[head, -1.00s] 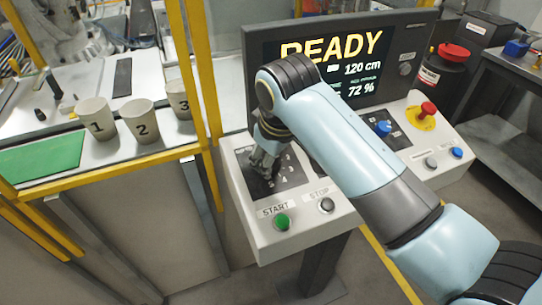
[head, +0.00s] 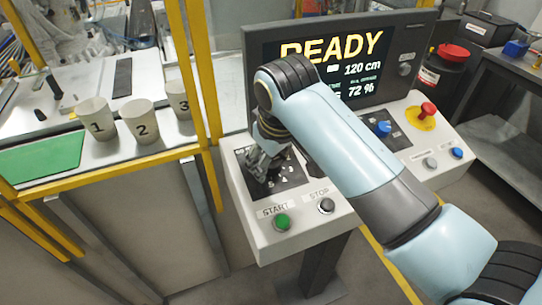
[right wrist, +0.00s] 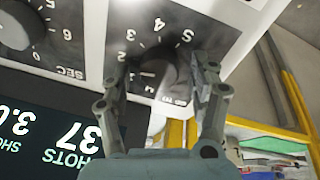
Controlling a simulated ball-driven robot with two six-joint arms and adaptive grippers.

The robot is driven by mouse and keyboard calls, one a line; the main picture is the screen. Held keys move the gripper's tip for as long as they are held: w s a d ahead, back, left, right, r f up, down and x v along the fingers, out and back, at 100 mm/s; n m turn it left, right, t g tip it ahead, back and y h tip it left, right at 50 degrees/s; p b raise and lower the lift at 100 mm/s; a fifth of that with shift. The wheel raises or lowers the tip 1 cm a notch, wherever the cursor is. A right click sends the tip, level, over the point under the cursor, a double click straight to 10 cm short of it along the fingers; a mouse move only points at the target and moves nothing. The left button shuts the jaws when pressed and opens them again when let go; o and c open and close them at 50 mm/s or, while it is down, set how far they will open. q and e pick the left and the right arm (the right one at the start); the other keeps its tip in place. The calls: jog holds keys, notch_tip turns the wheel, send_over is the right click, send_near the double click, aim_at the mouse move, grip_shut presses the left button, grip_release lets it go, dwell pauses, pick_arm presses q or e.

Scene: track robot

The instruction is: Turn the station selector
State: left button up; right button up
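The station selector is a dark knob on a black plate with white numerals around it. In the right wrist view the knob (right wrist: 158,72) lies between the two fingers of my right gripper (right wrist: 160,78), which are spread apart; whether they touch it I cannot tell. In the head view my right gripper (head: 262,166) is over the selector's black plate (head: 284,186) on the white console, and it hides the knob. My left gripper is not in view.
A green START button (head: 282,222) and a grey STOP button (head: 327,206) sit below the plate. The display (head: 345,70) behind reads READY. A red emergency button (head: 428,109) is at right. Yellow posts (head: 202,75) and numbered cups (head: 140,122) stand at left.

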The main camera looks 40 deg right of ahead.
jog(key=v, duration=1.2)
jog(key=shift+s, duration=0.1)
dwell(0.4)
